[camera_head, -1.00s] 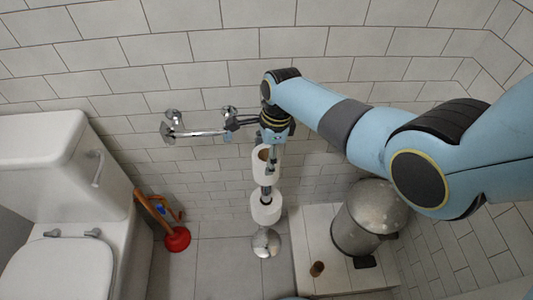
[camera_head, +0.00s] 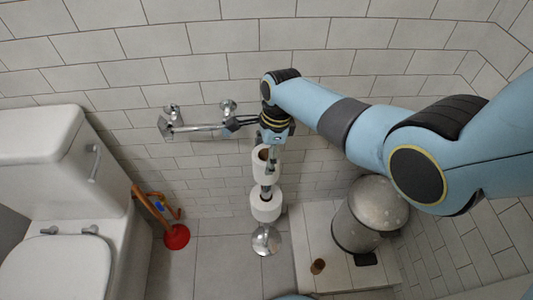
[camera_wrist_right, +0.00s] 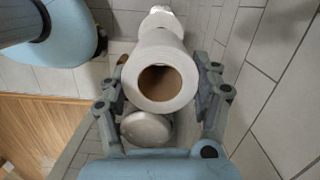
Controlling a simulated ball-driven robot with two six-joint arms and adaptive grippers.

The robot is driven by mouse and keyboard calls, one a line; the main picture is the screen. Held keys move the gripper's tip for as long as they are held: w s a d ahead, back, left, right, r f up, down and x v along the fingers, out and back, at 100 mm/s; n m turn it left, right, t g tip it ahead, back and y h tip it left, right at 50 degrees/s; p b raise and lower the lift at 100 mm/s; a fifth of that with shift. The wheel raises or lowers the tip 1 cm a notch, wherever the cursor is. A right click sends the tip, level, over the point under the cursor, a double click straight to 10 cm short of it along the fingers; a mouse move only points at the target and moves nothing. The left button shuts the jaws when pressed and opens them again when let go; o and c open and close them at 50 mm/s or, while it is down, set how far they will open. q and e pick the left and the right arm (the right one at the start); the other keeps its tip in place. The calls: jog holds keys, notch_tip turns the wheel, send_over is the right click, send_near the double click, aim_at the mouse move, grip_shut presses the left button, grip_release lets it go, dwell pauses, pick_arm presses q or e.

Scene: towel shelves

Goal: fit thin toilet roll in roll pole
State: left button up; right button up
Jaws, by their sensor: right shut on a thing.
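A white toilet roll (camera_head: 262,170) with a brown cardboard core hangs below my right gripper (camera_head: 254,143). In the right wrist view the roll (camera_wrist_right: 158,62) sits between the two fingers of my right gripper (camera_wrist_right: 162,100), which is shut on it; its open core faces the camera. Beneath it in the head view is a second white roll (camera_head: 266,208) on a chrome roll pole (camera_head: 267,189), whose round base (camera_head: 266,242) rests on the floor. The held roll appears roughly in line above the pole; whether the pole enters its core is hidden. My left gripper is out of view.
A chrome wall holder (camera_head: 195,132) is close left of my right gripper. A toilet (camera_head: 75,215) and a red plunger (camera_head: 176,237) stand at left. A metal bin (camera_head: 365,222) and an empty cardboard core (camera_head: 317,266) are on a tiled ledge (camera_head: 313,222) at right.

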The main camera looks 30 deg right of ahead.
aim_at(267, 181)
jog(key=shift+f+b, duration=5)
jog(key=shift+f, duration=1.55)
jog(key=o, duration=1.3)
jog(key=shift+r, duration=0.1)
jog(key=r, duration=0.4)
jog(key=d+r, duration=0.1)
jog(key=r, duration=0.6)
jog(key=shift+s+d+r, duration=0.3)
jog(key=shift+d+r, duration=0.05)
jog(key=shift+r, duration=0.05)
